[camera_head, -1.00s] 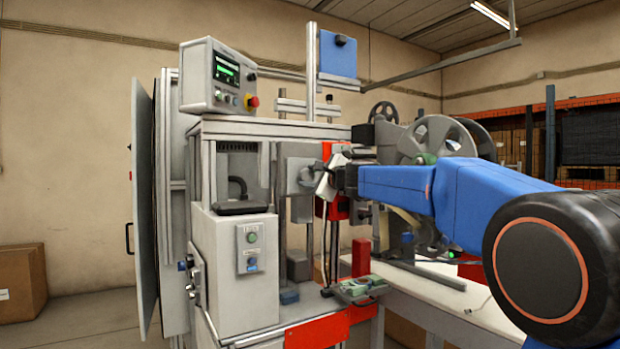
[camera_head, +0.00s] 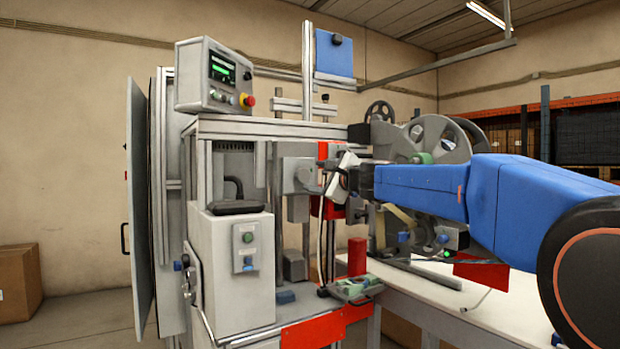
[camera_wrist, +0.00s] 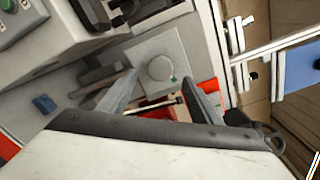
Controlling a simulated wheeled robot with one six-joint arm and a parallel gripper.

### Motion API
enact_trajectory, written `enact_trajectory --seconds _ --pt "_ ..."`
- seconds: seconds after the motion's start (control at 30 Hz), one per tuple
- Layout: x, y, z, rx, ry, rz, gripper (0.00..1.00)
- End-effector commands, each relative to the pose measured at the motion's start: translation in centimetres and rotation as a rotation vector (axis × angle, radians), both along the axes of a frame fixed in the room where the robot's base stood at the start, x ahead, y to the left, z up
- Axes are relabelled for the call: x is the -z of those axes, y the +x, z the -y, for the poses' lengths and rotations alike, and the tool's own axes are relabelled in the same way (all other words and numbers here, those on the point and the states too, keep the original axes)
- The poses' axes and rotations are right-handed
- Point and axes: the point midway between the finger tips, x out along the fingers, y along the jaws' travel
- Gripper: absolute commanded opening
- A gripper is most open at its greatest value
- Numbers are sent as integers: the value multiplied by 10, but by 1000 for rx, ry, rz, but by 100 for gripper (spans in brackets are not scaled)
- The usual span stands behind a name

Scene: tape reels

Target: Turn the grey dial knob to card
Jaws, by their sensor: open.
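The grey dial knob (camera_wrist: 159,68) is round and sits on a square light-grey plate (camera_wrist: 146,48) in the wrist view. A small green mark shows on the plate beside the knob; no lettering is readable, so I cannot tell the setting. My gripper (camera_wrist: 159,77) is open, its two fingers spread on either side of the knob's line in the picture. I see no contact with the knob. In the head view my gripper (camera_head: 333,178) faces the plate (camera_head: 302,175) on the machine from the right; the knob is too small there to make out.
A control box (camera_head: 214,78) with a screen and red stop button stands on the machine frame. A white cabinet (camera_head: 232,285) with a button plate is below. Large reels (camera_head: 440,132) stand behind my arm. A green-topped fixture (camera_head: 352,290) sits low in front.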

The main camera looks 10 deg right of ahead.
Motion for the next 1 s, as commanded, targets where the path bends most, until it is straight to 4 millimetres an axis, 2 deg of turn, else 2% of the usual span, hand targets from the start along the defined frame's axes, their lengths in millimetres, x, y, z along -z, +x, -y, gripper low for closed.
enact_trajectory --seconds 0.3,0.5,0.7,1.0 --pt "0 -58 20 1 -2 1 58" --pt "0 -87 29 1 0 0 58" --pt "1 -100 33 1 -1 -2 58" --pt "1 -103 34 0 0 -1 58"
